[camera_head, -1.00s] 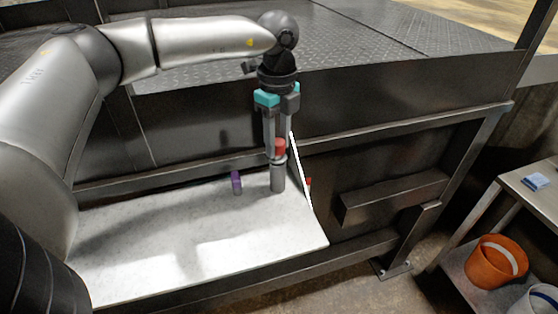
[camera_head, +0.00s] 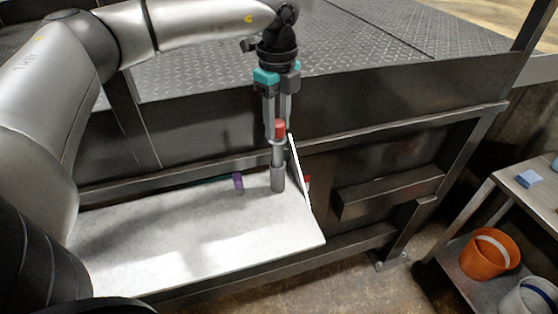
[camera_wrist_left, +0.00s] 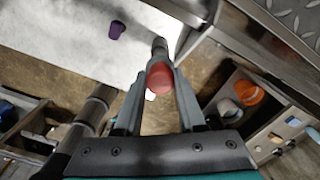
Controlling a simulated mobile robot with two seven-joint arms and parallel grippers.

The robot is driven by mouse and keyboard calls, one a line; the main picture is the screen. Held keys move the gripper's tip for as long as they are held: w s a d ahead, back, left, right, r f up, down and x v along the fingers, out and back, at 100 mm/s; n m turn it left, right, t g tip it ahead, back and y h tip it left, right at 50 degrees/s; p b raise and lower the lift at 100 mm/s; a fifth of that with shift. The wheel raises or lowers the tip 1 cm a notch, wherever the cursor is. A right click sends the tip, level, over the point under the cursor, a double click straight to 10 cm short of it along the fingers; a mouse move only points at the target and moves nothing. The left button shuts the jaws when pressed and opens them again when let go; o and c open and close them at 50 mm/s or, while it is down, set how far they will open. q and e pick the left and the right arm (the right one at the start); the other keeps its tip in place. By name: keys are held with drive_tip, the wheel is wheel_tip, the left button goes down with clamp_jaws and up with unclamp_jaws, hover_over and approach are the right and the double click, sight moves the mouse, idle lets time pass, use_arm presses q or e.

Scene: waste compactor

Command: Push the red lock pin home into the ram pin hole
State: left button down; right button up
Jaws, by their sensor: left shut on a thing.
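The lock pin has a red head (camera_head: 280,127) and a grey shaft (camera_head: 278,154). It stands upright above a grey cylindrical holder (camera_head: 278,181) on the white shelf. The shaft shows between head and holder; I cannot tell whether its tip is still inside. My left gripper (camera_head: 278,134) points down, shut on the lock pin at its red head. In the left wrist view the red head (camera_wrist_left: 160,78) lies between the fingers. I cannot make out the ram pin hole. My right gripper is not in view.
A small purple piece (camera_head: 238,183) stands on the white shelf (camera_head: 190,245), left of the holder. A thin white upright panel (camera_head: 299,172) is close on the right, with a small red part behind it. A dark steel frame is behind. Buckets (camera_head: 485,256) stand at the right.

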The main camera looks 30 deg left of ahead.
use_arm(q)
drive_tip(key=shift+r+p, duration=1.4)
drive_tip(key=shift+r, duration=0.75)
drive_tip(key=shift+d, duration=0.15)
